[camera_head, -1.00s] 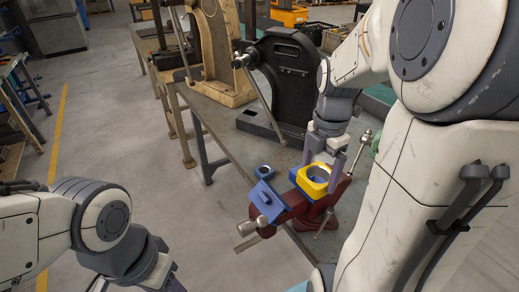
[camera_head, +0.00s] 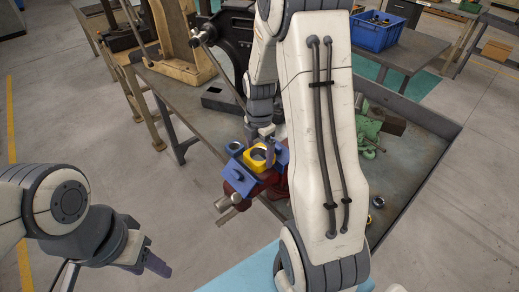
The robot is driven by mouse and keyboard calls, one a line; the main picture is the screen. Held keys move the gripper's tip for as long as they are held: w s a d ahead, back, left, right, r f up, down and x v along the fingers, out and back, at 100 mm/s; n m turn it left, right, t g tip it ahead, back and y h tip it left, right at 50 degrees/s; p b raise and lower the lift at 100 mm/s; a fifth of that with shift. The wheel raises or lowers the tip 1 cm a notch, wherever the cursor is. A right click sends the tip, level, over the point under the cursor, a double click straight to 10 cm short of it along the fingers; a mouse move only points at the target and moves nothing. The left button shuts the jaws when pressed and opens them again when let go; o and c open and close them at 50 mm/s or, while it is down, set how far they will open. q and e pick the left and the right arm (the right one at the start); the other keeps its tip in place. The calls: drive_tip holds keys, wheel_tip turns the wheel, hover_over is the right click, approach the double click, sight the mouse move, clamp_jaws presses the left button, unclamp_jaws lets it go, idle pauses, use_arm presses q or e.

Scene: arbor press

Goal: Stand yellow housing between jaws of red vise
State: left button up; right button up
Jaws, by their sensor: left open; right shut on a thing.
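The yellow housing (camera_head: 257,166) is a block with a round opening, upper middle of the head view. My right gripper (camera_head: 260,140) reaches down from above and is shut on it. The red vise (camera_head: 240,183) stands at the bench's front edge, with blue jaws (camera_head: 234,173) on either side of the housing. The housing appears at the gap between them; I cannot tell whether it is seated or still held above. My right arm hides part of the vise's right side. My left gripper (camera_head: 157,264) is open and empty at the lower left, away from the bench.
A black press (camera_head: 232,45) and a tan press (camera_head: 181,50) stand at the back. Green parts (camera_head: 368,128) lie right of my arm. A blue crate (camera_head: 376,32) is farther back.

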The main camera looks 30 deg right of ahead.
drive_tip(key=shift+f+b, duration=0.4)
drive_tip(key=shift+f, duration=0.2)
drive_tip(key=o, duration=1.5)
